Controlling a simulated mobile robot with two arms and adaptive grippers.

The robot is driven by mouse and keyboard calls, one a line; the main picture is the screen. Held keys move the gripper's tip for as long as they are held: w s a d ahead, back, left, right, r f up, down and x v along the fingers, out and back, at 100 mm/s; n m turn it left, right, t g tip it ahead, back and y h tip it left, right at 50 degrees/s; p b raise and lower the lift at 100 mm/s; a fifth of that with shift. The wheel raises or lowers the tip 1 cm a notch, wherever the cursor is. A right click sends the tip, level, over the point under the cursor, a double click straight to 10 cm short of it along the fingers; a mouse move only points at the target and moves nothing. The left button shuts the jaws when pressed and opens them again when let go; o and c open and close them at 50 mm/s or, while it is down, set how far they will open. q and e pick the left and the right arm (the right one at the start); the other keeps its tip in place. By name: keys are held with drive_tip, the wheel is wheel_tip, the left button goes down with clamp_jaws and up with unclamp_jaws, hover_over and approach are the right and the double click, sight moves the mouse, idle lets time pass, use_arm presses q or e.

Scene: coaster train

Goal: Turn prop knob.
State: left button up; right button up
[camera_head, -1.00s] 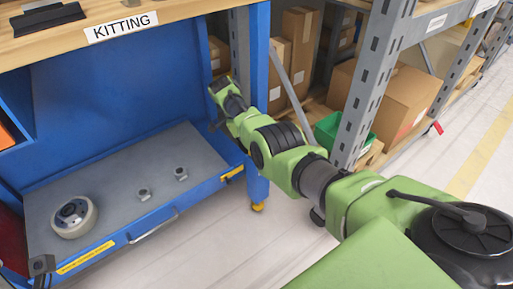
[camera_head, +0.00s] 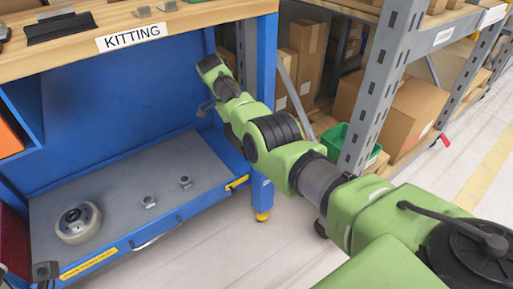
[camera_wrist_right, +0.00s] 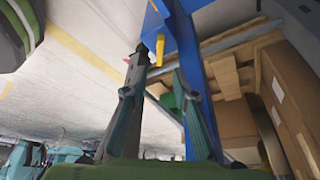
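I cannot make out a prop knob for certain. Two small grey round pieces (camera_head: 149,202) (camera_head: 185,182) stand on the grey tray of the blue workbench, too small to identify. A pale wheel-like part (camera_head: 78,223) with a dark hub lies left of them. My green right arm (camera_head: 282,142) reaches from the lower right toward the bench's right blue post; its end is above and right of the tray. In the right wrist view my right gripper (camera_wrist_right: 161,62) has its two fingers apart, with nothing between them. My left gripper is not in view.
The wooden bench top (camera_head: 205,17) with a KITTING sign overhangs the tray. The right blue post (camera_head: 264,120) stands close to my arm. A grey rack (camera_head: 377,85) holds cardboard boxes (camera_head: 413,112) and a green bin (camera_head: 345,140). The floor in front is clear.

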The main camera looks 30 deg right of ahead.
drive_tip(key=shift+v, duration=0.9)
